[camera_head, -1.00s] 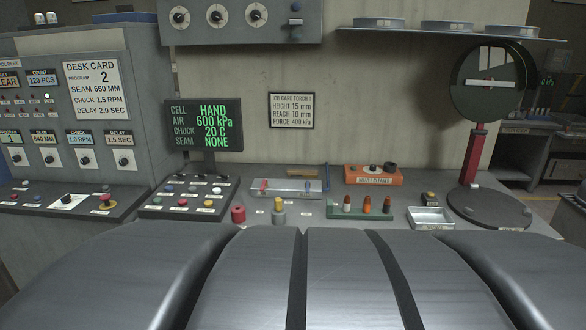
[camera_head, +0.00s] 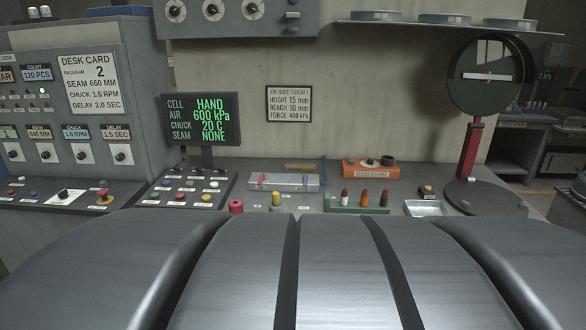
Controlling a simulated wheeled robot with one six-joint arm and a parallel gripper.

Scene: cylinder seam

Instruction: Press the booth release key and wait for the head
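I cannot read which control is the booth release key. A dark key panel (camera_head: 210,187) with several small coloured buttons sits on the bench left of centre, below a screen (camera_head: 201,120). The screen reads CELL HAND, AIR 600 kPa, CHUCK 20 C, SEAM NONE. I cannot pick out the head. My gripper is not in view.
A large curved grey grooved surface (camera_head: 255,265) fills the foreground and hides the bench's front. A red-post stand with a round disc (camera_head: 487,100) is at right. A desk console (camera_head: 60,200) is at left. An orange box (camera_head: 370,168) and white tray (camera_head: 424,208) occupy the bench.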

